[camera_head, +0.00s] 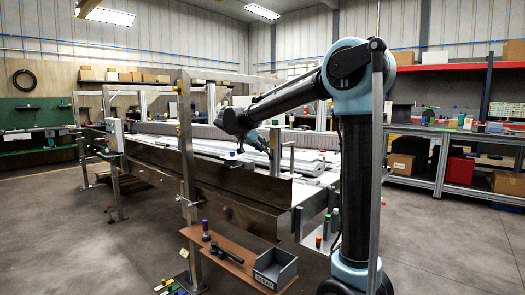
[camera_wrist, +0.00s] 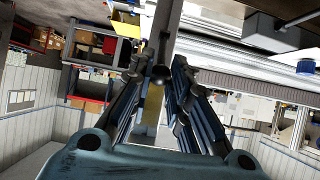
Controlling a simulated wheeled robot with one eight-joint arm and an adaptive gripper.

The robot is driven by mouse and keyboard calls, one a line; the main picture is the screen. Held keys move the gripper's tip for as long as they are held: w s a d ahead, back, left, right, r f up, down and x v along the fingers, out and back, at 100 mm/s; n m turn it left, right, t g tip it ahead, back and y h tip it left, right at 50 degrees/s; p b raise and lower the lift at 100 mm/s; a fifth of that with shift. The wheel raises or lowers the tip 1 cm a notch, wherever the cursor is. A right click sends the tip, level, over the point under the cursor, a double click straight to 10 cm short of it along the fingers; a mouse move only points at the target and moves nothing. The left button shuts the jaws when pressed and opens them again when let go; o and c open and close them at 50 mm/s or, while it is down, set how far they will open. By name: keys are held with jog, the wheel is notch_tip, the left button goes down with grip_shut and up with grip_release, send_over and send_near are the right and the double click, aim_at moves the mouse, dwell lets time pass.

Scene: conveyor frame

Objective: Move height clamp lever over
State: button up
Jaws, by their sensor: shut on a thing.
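In the wrist view my gripper (camera_wrist: 158,64) reaches forward with its two dark linked fingers on either side of a dark rounded knob (camera_wrist: 161,77), which looks like the end of the height clamp lever. The fingers are closed in on it. A grey upright post (camera_wrist: 165,30) runs behind the knob, with a yellowish strip below it. In the head view my gripper (camera_head: 266,147) is small, beside a short grey post (camera_head: 275,150) over the conveyor. The lever cannot be made out clearly there, and its angle is hidden.
The long conveyor frame (camera_head: 225,182) has a metal side wall and white slats (camera_head: 300,157) on top. A tall steel post (camera_head: 187,140) stands left of my arm. A brown shelf (camera_head: 225,257) with a grey bin (camera_head: 275,268) juts out in front.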

jog(key=shift+w+r, duration=0.1)
jog(key=shift+w+d+r, duration=0.4)
jog(key=shift+w+d, duration=0.1)
jog(key=shift+w, duration=0.05)
jog(key=o, duration=0.9)
jog(key=shift+c, duration=0.2)
